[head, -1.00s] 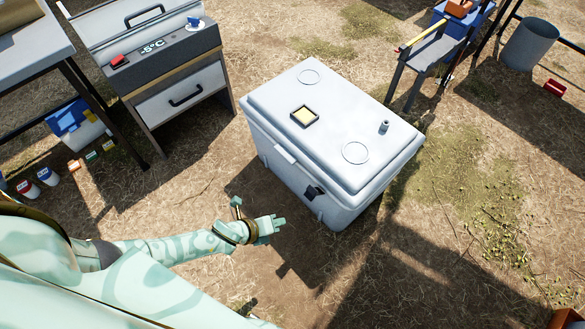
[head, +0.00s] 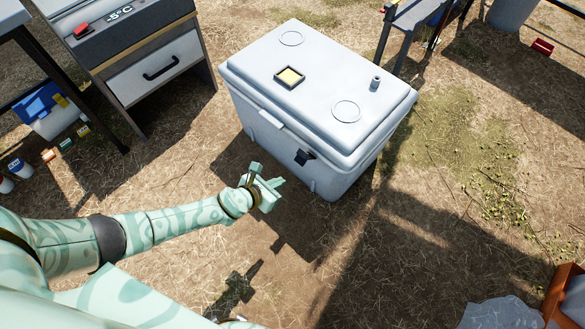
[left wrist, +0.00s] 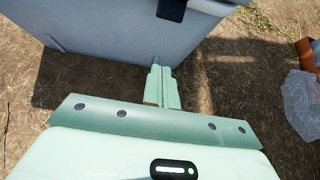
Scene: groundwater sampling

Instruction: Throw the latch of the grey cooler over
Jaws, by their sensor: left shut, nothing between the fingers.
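The grey cooler (head: 320,80) stands on the dry ground with its lid down; its side also fills the top of the left wrist view (left wrist: 110,35). A black latch (head: 304,156) sits on its front wall, and its lower end shows at the top edge of the left wrist view (left wrist: 171,8). I cannot tell exactly how the latch is set. My left gripper (head: 274,188) is shut and empty, in front of the cooler and apart from the latch. Its closed fingers (left wrist: 161,78) point towards the cooler's lower front in the left wrist view. My right gripper does not show.
A grey drawer cabinet (head: 150,75) with a temperature display stands at the left. A blue and white box (head: 50,110) and small bottles lie beyond my left arm. An orange-brown container (head: 567,295) is at the lower right. Ground before the cooler is clear.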

